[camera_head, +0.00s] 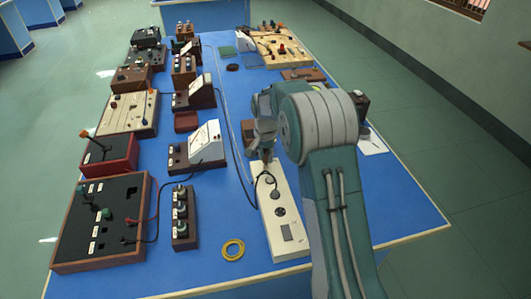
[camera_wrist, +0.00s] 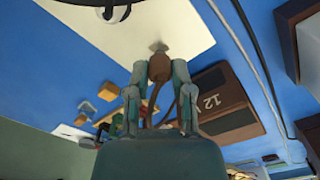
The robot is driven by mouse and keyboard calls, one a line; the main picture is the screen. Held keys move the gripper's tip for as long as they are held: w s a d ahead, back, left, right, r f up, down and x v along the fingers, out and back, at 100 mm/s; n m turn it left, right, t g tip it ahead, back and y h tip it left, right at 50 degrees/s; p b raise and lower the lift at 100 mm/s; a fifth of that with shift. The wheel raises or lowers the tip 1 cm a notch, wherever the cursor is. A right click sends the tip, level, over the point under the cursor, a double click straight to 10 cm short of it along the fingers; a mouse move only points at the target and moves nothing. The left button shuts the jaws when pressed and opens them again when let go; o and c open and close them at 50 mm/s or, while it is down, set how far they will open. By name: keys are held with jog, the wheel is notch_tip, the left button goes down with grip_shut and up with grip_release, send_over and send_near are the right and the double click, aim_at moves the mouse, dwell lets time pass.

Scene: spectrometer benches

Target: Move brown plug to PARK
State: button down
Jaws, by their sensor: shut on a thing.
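My gripper (camera_wrist: 160,72) is shut on the brown plug (camera_wrist: 159,68) in the wrist view, with one finger on each side and a brown cord hanging below it. The plug's far end is at the face of a white strip (camera_wrist: 155,25); I cannot tell whether it is seated or just in front. In the head view my gripper (camera_head: 263,150) is over the far end of the long white strip (camera_head: 270,228), and my arm hides part of the scene. The plug is not clear there. The strip has round dark sockets and a dark cable. No PARK label is readable.
The blue bench (camera_head: 215,265) carries switch boxes and meters along its left side. A yellow ring (camera_head: 233,249) lies near the front, left of the strip. A wooden board (camera_head: 278,47) with knobs stands at the back right. A brown box marked 12 (camera_wrist: 228,100) shows in the wrist view.

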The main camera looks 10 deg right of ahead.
jog(key=shift+f, duration=1.05)
jog(key=shift+c, duration=2.2)
grip_release()
notch_tip(320, 180, up, 11)
jog(key=shift+w+r, duration=0.1)
jog(key=shift+r, duration=0.3)
